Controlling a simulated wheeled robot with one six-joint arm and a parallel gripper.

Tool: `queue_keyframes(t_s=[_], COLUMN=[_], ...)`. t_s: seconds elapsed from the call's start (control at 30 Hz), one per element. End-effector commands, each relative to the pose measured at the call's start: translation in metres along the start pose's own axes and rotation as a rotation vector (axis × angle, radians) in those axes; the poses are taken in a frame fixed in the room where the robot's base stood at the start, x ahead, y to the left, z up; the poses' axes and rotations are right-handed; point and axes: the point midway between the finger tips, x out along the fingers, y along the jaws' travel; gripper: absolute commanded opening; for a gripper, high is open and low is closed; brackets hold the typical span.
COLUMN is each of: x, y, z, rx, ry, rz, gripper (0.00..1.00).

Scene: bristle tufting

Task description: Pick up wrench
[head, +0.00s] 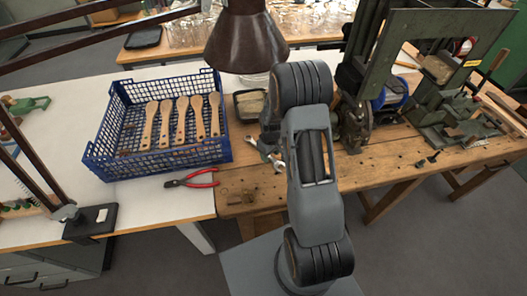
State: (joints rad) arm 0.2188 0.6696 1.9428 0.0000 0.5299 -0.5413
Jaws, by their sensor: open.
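A small silver wrench (279,167) lies on the wooden bench top, just left of my arm's grey link. Only part of it shows; my arm hides the rest. My gripper (267,151) is over the bench beside and above the wrench, mostly hidden by my own wrist and arm. It is open. I cannot tell whether the fingers are around the wrench or touching it.
A blue crate (158,166) with several wooden brush handles stands on the white table at left. Red-handled pliers (193,179) lie in front of it. A dark tray (249,103) and lamp shade (245,40) are behind. A green machine (428,50) stands at right.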

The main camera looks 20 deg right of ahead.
Motion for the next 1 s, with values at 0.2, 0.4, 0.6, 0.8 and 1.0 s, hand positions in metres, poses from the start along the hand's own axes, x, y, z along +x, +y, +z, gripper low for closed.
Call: queue_keyframes(t_s=[0.2,0.4,0.6,0.8,1.0], x=[0.0077,0.0074,0.0073,0.0072,0.0071], y=[0.0000,0.0000,0.0000,0.0000,0.0000], z=[0.0000,-0.0001,-0.0001,-0.0001,-0.0001], rx=[0.000,0.000,0.000,0.000,0.000], ry=[0.000,0.001,0.001,0.001,0.001], rz=[0.000,0.000,0.000,0.000,0.000], gripper=[0.51,0.46,0.27,0.08,0.00])
